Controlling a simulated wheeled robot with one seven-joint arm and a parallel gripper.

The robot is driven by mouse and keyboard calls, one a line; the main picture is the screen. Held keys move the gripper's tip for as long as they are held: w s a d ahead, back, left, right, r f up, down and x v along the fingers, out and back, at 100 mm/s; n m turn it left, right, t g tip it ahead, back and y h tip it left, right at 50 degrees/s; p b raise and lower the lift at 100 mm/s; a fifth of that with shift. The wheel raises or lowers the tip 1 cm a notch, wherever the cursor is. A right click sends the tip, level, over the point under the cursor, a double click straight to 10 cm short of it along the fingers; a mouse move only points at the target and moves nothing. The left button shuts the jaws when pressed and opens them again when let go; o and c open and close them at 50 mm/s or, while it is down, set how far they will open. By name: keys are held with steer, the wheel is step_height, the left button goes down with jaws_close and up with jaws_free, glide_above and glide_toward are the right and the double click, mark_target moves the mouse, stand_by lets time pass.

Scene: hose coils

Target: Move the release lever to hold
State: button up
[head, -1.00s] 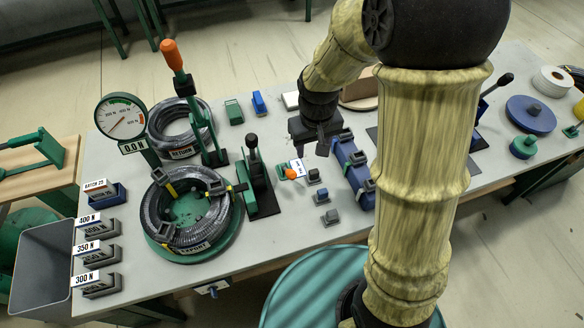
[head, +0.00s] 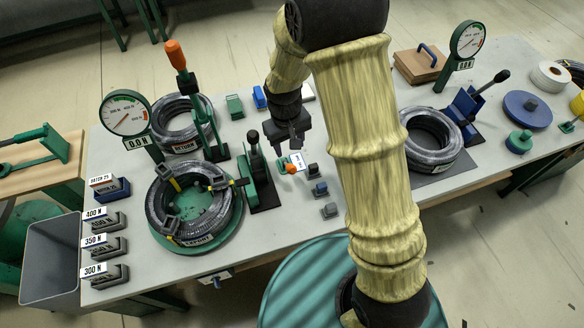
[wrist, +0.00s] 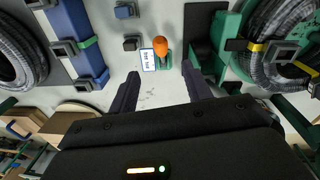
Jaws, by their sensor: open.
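The small lever with the orange knob (head: 291,169) stands on a low green base beside a white label card (head: 297,160), near the middle of the table. I take it for the release lever; the card's print is too small to read. In the wrist view the orange knob (wrist: 160,46) lies just beyond the fingertips, between their lines, with the card (wrist: 148,60) to its left. My gripper (head: 290,147) is open and empty, hanging above and behind the lever in the head view. Its fingers (wrist: 160,73) also show apart in the wrist view, not touching the knob.
A green lever with a black knob (head: 254,160) stands close to the left. A hose coil on a green turntable (head: 232,226) is further left, and a tall orange-handled lever (head: 175,56) is behind. Small grey and blue blocks (head: 320,189) sit right of the card.

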mark_target(292, 167)
steer(key=f, duration=0.4)
steer(key=f+p, duration=0.1)
steer(key=f, duration=0.4)
steer(key=f+p, duration=0.1)
steer(key=f, duration=0.3)
steer(key=shift+w+d+f, duration=0.2)
steer(key=shift+d+f, duration=0.05)
steer(key=shift+d, duration=0.15)
jaws_close()
